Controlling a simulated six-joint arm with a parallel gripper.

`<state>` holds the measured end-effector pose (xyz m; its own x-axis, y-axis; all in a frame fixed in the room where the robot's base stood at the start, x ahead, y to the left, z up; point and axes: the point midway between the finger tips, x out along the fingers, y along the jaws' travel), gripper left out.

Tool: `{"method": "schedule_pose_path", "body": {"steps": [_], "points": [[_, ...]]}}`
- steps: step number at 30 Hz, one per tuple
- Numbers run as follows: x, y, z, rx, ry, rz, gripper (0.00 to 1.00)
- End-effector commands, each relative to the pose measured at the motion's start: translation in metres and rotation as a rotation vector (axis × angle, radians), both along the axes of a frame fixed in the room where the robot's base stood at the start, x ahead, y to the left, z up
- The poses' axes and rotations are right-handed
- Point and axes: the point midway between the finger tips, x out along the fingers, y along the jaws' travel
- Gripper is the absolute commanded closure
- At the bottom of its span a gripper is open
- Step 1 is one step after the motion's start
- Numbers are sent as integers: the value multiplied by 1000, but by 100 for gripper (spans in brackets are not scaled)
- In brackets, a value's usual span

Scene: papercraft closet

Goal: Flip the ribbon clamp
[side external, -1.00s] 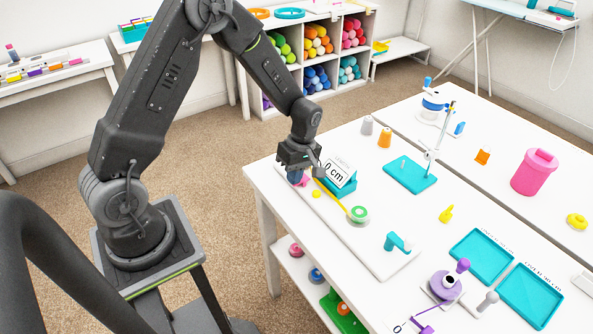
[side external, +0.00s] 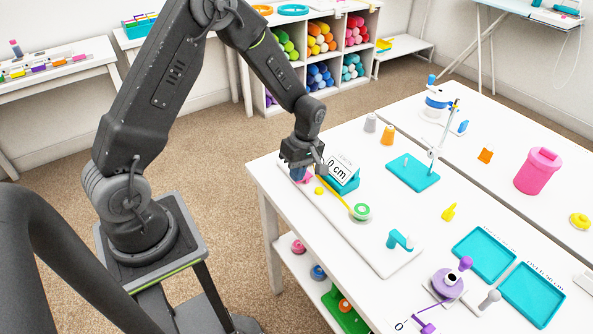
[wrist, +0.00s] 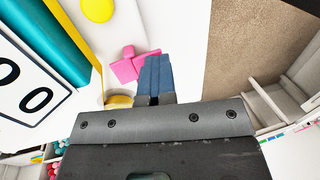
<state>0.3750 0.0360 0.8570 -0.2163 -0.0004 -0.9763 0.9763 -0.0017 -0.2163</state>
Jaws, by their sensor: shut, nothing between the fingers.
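A pink piece (side external: 308,178), which looks like the ribbon clamp, is at the near-left end of the white board (side external: 385,262). It also shows in the wrist view (wrist: 128,68), with a flat part and a raised knob. My gripper (side external: 298,174) points down right beside it; its blue fingers (wrist: 154,77) are shut and empty. I cannot tell whether they touch the pink piece. A yellow ribbon (side external: 333,197) runs from the green-and-white spool (side external: 361,212) toward the gripper. The ribbon's end is partly hidden by the gripper.
A yellow button (side external: 319,190) sits beside the ribbon. A teal handled piece (side external: 399,240) stands at the board's other end. The table's left edge is close to the gripper.

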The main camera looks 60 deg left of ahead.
Motion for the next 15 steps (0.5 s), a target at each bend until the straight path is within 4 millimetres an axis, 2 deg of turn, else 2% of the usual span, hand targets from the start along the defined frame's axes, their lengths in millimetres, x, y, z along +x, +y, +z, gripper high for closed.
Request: {"method": "schedule_pose_path", "body": {"steps": [1,5,8,15], "points": [[6,0,-3,2,-23,1,100],[6,0,6,2,-24,1,100],[2,0,22,2,-19,1,100],[-7,0,77,2,-11,1,100]]}}
